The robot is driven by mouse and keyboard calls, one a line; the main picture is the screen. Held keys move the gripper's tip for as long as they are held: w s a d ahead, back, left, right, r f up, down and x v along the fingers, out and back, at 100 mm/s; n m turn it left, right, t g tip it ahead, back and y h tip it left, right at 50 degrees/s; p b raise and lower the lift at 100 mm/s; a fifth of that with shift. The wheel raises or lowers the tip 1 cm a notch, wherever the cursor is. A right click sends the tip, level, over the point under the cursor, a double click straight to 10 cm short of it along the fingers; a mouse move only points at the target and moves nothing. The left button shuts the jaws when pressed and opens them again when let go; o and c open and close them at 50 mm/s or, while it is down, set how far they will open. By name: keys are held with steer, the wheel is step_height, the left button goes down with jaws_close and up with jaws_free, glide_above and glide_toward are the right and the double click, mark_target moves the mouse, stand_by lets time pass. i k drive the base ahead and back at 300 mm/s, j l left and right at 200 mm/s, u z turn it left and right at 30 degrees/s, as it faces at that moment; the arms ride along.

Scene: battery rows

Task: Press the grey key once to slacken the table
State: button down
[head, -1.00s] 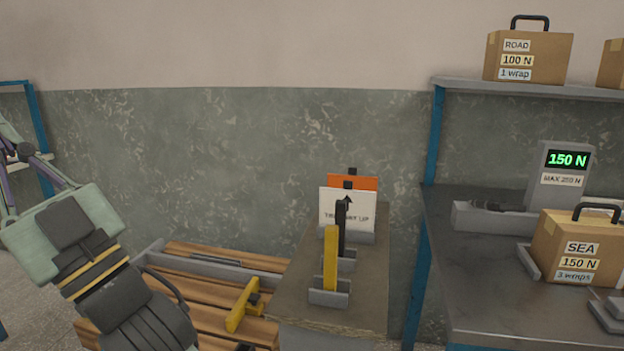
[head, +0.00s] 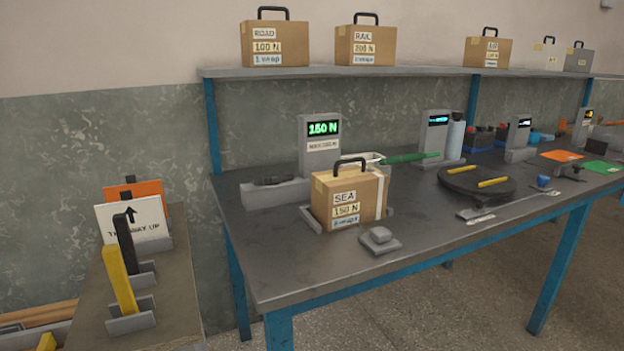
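A grey key (head: 380,236) on a low grey base sits near the front edge of the bench, right of the SEA box. The metal-topped table (head: 290,272) has blue legs. A round black plate (head: 476,184) with yellow bars lies farther right on it. The SEA box (head: 340,200), marked 150 N, stands upright between low grey brackets. Behind it a grey display post (head: 319,150) reads 150 N in green. My gripper is out of view.
A shelf (head: 350,71) above holds labelled boxes, including ROAD (head: 275,45) and RAIL (head: 365,46). At left, a narrow stand (head: 85,310) holds upright yellow and black pieces and a sign. More display posts stand along the bench. Bare bench surrounds the key's front.

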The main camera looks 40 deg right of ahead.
mark_target(381, 234)
steer(key=z, duration=1.4)
